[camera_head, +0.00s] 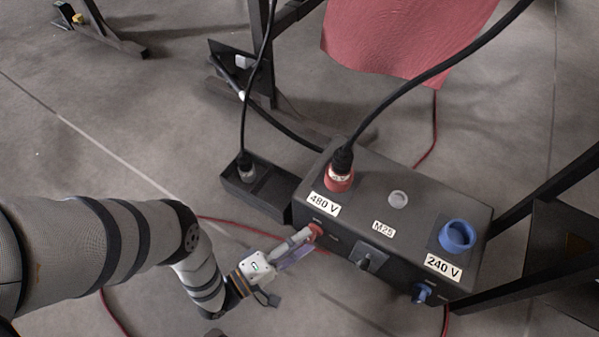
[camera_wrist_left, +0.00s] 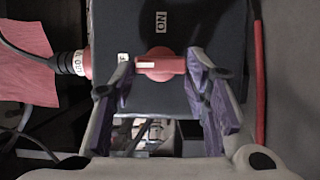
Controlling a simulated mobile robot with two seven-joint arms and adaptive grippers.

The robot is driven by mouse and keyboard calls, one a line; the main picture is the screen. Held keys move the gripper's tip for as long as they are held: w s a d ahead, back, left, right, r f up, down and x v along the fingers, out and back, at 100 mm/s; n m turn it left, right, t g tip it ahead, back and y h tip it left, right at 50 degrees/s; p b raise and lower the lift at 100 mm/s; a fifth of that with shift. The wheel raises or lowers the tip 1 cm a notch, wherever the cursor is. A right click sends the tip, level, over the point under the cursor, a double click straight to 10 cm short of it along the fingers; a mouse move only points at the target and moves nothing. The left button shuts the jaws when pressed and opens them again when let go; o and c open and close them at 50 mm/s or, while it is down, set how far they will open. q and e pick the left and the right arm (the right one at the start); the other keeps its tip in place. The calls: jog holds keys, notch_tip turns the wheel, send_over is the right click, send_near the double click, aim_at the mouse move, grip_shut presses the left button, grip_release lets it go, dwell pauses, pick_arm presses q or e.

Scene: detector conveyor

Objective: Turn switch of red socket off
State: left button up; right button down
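The dark box (camera_head: 420,205) carries a red socket (camera_head: 338,180) labelled 480 V, with a black plug and cable in it. The red switch (camera_head: 316,230) is on the box's front face below that socket. In the left wrist view the red switch (camera_wrist_left: 160,65) lies crosswise beside an "ON" label. My left gripper (camera_head: 308,238) is at the red switch. Its two fingers are apart, one on each side of the knob; the right finger is very near the knob's end, and I cannot tell whether it touches. My right gripper is not in view.
A grey switch (camera_head: 371,257), a blue switch (camera_head: 423,293) and a blue 240 V socket (camera_head: 457,236) are further right on the box. A smaller black box (camera_head: 262,190) with a plug stands at left. Black cables arch overhead; dark frame legs stand at right.

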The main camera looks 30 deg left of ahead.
pick_arm(q)
jog(key=shift+o, duration=1.1)
jog(key=v, duration=1.2)
jog(key=shift+r, duration=0.1)
